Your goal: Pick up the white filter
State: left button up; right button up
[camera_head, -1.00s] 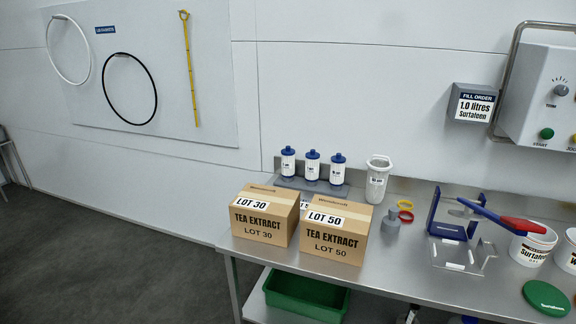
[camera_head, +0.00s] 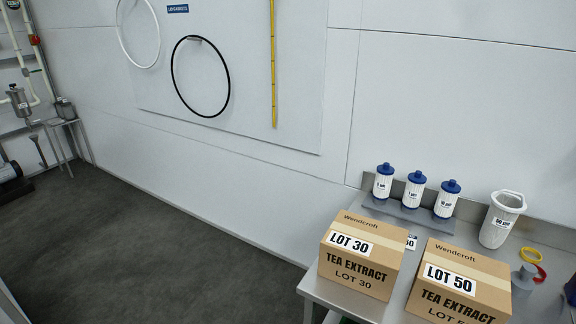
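Three white filter cartridges with blue caps stand in a row on a grey rack at the back of the steel table: the left one (camera_head: 383,181), the middle one (camera_head: 413,189) and the right one (camera_head: 446,199). Each has a small printed label. To their right stands a white basket-shaped filter (camera_head: 501,218), open at the top, with a label that seems to read 50 µm. Its lower part is close behind the LOT 50 box. Neither of my grippers is in view.
Two cardboard boxes, LOT 30 (camera_head: 361,255) and LOT 50 (camera_head: 458,285), stand in front of the filters. A yellow ring (camera_head: 531,254) and a red ring lie at the right. Open grey floor (camera_head: 160,240) lies left of the table (camera_head: 340,299).

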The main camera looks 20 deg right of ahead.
aim_at(384, 175)
jog(key=i+j+u, duration=0.15)
jog(key=i+u, duration=0.65)
jog(key=i+z, duration=0.3)
jog(key=i+j+z, duration=0.15)
jog(key=i+z, duration=0.2)
jog(key=i, duration=0.1)
